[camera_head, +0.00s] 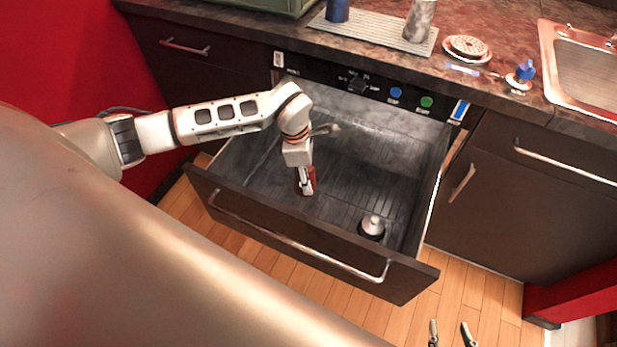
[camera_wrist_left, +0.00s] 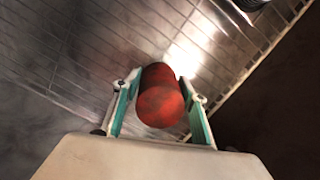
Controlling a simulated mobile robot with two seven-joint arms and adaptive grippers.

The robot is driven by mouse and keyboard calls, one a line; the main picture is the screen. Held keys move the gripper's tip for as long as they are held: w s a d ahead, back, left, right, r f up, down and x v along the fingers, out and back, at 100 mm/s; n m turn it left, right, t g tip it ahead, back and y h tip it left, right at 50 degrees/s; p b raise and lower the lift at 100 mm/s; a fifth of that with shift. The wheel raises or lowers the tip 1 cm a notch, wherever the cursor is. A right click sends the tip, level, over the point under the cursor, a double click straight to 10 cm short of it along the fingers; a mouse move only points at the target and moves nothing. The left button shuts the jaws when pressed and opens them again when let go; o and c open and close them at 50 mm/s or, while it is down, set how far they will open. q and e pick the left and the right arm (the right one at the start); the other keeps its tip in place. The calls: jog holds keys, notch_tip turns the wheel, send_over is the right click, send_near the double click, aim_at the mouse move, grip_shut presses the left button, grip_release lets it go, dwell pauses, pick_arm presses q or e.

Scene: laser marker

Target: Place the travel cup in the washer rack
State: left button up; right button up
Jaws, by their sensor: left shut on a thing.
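A red cylinder, which looks like the travel cup (camera_head: 311,187), is in my left gripper (camera_head: 304,182) inside the open washer drawer. In the left wrist view the red cup (camera_wrist_left: 160,98) sits between the two finger pads of the left gripper (camera_wrist_left: 158,105), shut on it. The slatted washer rack (camera_head: 345,170) is the drawer's floor. The cup is low over it, toward the front; I cannot tell whether it touches. My right gripper (camera_head: 450,330) is at the bottom edge of the head view, fingers apart and empty, in front of the drawer.
A dark item with a silver top (camera_head: 373,224) stands at the rack's front right. The drawer front with its handle (camera_head: 290,240) borders the near side. A drying mat (camera_head: 372,30) with a blue and a grey cup lies on the counter. The rack's middle is clear.

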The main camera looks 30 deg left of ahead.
pick_arm(q)
jog(key=shift+f, duration=0.5)
jog(key=shift+r, duration=0.1)
jog(key=o, duration=1.2)
